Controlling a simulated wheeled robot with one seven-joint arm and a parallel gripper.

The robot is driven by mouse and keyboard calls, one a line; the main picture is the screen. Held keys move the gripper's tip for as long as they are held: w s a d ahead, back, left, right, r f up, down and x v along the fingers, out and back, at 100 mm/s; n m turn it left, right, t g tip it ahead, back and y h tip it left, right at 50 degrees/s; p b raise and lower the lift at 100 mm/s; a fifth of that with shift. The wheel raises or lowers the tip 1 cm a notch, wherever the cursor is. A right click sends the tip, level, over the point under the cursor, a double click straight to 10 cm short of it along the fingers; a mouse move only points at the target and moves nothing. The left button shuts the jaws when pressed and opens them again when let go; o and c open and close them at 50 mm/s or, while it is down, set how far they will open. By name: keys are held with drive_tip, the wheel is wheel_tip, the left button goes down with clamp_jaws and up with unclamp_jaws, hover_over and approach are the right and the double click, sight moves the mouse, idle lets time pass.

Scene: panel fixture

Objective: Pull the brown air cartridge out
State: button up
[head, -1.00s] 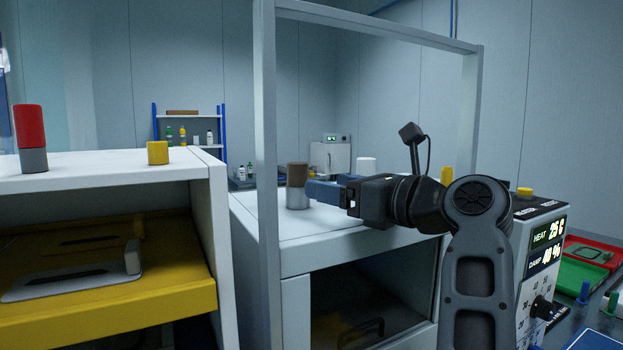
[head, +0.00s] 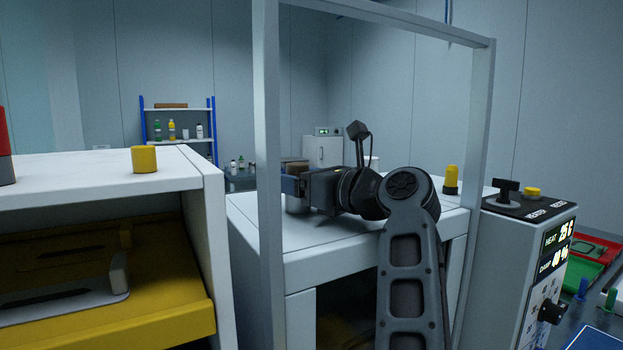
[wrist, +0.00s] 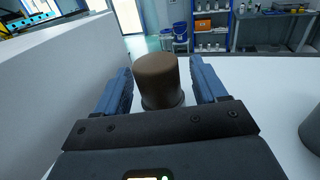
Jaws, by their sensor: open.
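The brown air cartridge (wrist: 158,80) stands upright between the two blue fingers of my open gripper (wrist: 160,85) in the wrist view. A narrow gap shows on each side of it, so the fingers seem apart from it. In the head view the brown top of the cartridge (head: 295,163) shows above my gripper (head: 292,185), and its grey lower part (head: 297,205) shows just below the fingers. It sits on the white cabinet top (head: 330,232). The gripper hides its middle.
A grey frame post (head: 268,150) stands close to the left of my gripper. A yellow-topped cylinder (head: 451,178) stands at the cabinet's right. A yellow cap (head: 145,159) sits on the left cabinet. A control box (head: 530,255) stands right.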

drive_tip(key=shift+w+a, duration=0.3)
drive_tip(key=shift+a, duration=0.15)
drive_tip(key=c, duration=1.2)
drive_tip(key=shift+r+p, duration=1.35)
drive_tip(key=shift+p, duration=0.15)
drive_tip(key=shift+r, duration=1.15)
drive_tip(key=shift+r, duration=0.15)
idle(0.5)
drive_tip(key=shift+r, duration=2.45)
